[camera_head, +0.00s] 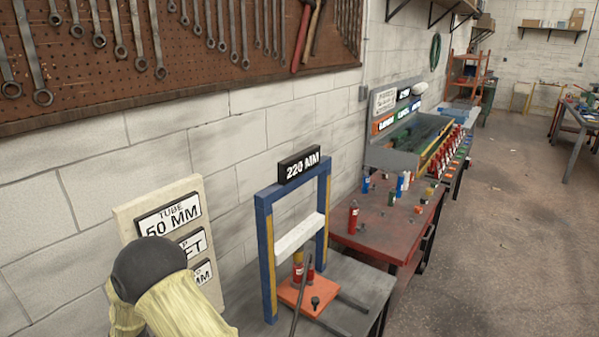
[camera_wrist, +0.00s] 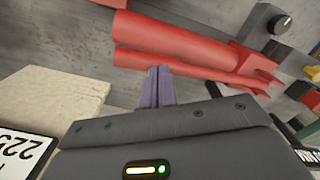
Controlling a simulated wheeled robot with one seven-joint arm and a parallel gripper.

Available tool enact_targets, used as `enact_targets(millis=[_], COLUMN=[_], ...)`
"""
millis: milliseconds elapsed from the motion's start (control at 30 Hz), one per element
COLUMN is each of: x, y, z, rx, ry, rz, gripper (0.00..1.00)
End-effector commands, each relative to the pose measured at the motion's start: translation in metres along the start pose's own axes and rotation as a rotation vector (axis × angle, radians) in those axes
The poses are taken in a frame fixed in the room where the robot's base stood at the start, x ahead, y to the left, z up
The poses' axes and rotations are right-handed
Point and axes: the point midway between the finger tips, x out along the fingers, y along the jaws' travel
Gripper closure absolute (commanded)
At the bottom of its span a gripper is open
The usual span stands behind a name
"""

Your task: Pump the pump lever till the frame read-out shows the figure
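The read-out (camera_head: 300,164) on top of the blue frame (camera_head: 265,225) shows 220 MM. A white crossbar (camera_head: 298,235) spans the frame above an orange base plate (camera_head: 300,298) with a small red and yellow cylinder (camera_head: 298,268). A thin grey rod (camera_head: 301,285), seemingly the pump lever, stands tilted in front of it. My gripper's purple fingers (camera_wrist: 158,82) show in the wrist view, pressed together with nothing visible between them. The gripper is not visible in the head view. Red bars (camera_wrist: 180,50) lie beyond the fingertips; I cannot tell whether they touch.
A beige sign board (camera_head: 128,228) reads TUBE 50 MM, its lower lines partly hidden by my arm. An upside-down 225 card (camera_wrist: 20,152) shows in the wrist view. A red table (camera_head: 380,236) with bottles stands to the right. Tools hang on a pegboard (camera_head: 110,75).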

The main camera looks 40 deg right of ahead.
Motion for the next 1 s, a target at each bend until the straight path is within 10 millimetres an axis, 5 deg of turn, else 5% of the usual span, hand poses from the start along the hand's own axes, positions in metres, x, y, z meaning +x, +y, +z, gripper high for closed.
enact_targets(millis=[500,1000], x=[0.05,-0.002], y=[-0.001,0.0], z=[0.0,0.0], rx=[-0.001,0.0], ry=[-0.001,0.0], rz=[-0.002,-0.001], gripper=[1.0,1.0])
